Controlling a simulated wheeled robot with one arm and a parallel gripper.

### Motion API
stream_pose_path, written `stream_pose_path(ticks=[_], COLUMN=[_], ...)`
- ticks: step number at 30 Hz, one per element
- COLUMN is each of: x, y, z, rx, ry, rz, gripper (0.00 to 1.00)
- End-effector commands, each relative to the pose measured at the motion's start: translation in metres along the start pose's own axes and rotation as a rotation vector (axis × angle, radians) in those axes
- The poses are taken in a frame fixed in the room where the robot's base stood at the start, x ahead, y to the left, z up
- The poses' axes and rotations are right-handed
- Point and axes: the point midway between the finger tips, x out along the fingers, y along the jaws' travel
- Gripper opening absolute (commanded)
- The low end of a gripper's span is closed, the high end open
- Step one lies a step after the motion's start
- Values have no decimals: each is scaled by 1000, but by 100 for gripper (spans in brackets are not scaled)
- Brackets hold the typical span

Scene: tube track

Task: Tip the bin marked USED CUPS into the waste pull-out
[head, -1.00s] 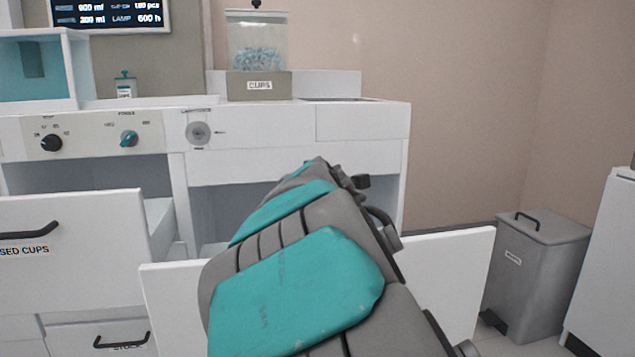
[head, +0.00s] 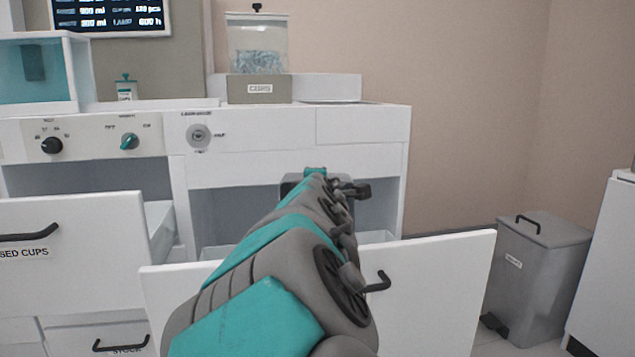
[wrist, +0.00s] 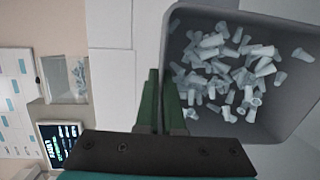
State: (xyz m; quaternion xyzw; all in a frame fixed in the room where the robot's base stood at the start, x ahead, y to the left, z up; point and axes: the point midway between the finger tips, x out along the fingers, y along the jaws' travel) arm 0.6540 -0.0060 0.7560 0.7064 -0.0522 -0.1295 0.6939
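A grey bin holding several pale cups (wrist: 225,70) fills the right of the wrist view; its rim (wrist: 255,17) shows, but no label on it is visible. My gripper (wrist: 162,85) has its dark green fingers close together on either side of the bin's near wall, pinching it. In the head view a small part of the bin (head: 291,186) shows beyond my arm, above the open waste pull-out (head: 440,290). The pull-out's inside is mostly hidden by its front and my arm. The cups are still inside the bin.
The drawer labelled USED CUPS (head: 70,225) stands open at left, above a STOCK drawer (head: 95,335). A cup dispenser (head: 257,50) stands on the counter. A grey pedal bin (head: 535,275) is on the floor at right, beside a white cabinet (head: 605,270).

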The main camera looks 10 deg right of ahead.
Motion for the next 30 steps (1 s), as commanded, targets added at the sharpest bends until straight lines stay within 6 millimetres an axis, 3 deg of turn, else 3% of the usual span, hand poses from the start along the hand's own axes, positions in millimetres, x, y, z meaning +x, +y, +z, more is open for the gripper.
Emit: stream_pose_path(ticks=[15, 30], x=[-15, -16], y=[0, 1], z=[0, 0], rx=[-3, 0], ry=[-1, 1], rz=[152, 160], gripper=[0, 0])
